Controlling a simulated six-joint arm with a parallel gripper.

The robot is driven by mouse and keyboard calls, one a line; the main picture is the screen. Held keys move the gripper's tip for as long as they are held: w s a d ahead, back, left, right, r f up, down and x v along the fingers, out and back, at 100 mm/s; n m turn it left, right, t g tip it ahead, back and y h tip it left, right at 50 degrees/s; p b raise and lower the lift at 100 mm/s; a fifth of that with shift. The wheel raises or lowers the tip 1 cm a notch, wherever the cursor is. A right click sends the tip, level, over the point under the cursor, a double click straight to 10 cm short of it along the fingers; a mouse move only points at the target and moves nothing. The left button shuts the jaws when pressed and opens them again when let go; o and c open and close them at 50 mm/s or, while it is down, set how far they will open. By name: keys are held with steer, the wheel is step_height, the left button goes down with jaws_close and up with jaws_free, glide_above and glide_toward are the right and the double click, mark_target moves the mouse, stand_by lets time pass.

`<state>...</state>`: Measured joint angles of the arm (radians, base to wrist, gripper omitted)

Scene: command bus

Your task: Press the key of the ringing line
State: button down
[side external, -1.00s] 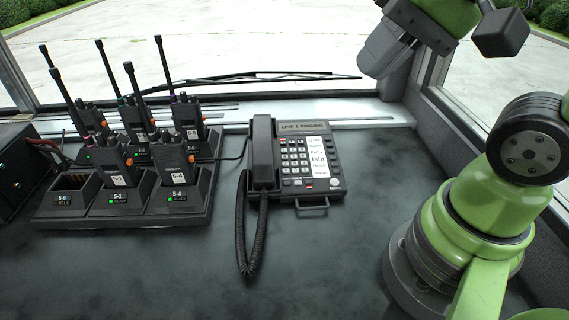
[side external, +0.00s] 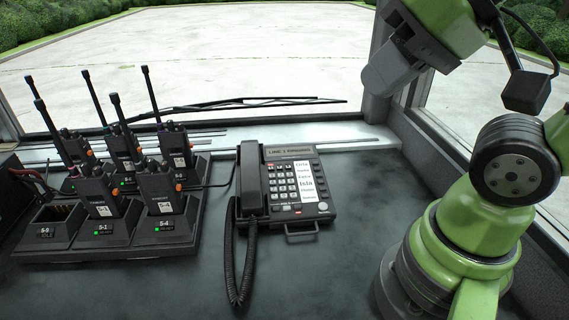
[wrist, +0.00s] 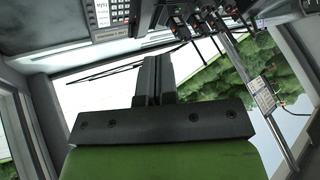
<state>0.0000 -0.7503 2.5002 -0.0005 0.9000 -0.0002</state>
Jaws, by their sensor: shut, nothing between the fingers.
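The dark desk phone (side external: 283,190) sits on the counter with its handset (side external: 251,179) on the left side. Its display (side external: 289,152) reads "LINE 1" and a further word too small to be sure of. A white label strip (side external: 305,181) with several names stands right of the number keys (side external: 282,181); one name reads "Isla". I cannot make out a lit line key. My gripper (side external: 385,77) is raised above and right of the phone, well apart from it. In the wrist view its fingers (wrist: 153,80) are shut and empty, and part of the phone (wrist: 103,14) shows at the top.
Several handheld radios stand in a charger rack (side external: 108,247) left of the phone; one slot is empty. A coiled cord (side external: 235,275) hangs from the handset across the counter. The windscreen and wiper (side external: 232,104) are behind. The counter (side external: 300,280) in front of the phone is clear.

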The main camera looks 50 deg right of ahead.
steer(key=shift+w, duration=0.1)
stand_by(0.7)
steer(key=n+g+h, duration=0.3)
steer(key=n+g, duration=0.3)
steer(key=n, duration=2.5)
glide_above(270, 165)
steer(key=s, duration=0.1)
steer(key=f, duration=1.8)
steer(key=shift+a+f, duration=0.35)
steer(key=shift+a, duration=0.05)
steer(key=shift+w+d+f, duration=0.1)
steer(key=shift+f, duration=1.05)
steer(key=shift+w+d+f, duration=0.1)
steer(key=shift+w+f, duration=0.05)
steer(key=shift+f, duration=1.05)
steer(key=shift+w+d+f, duration=0.1)
steer(key=shift+f, duration=1.05)
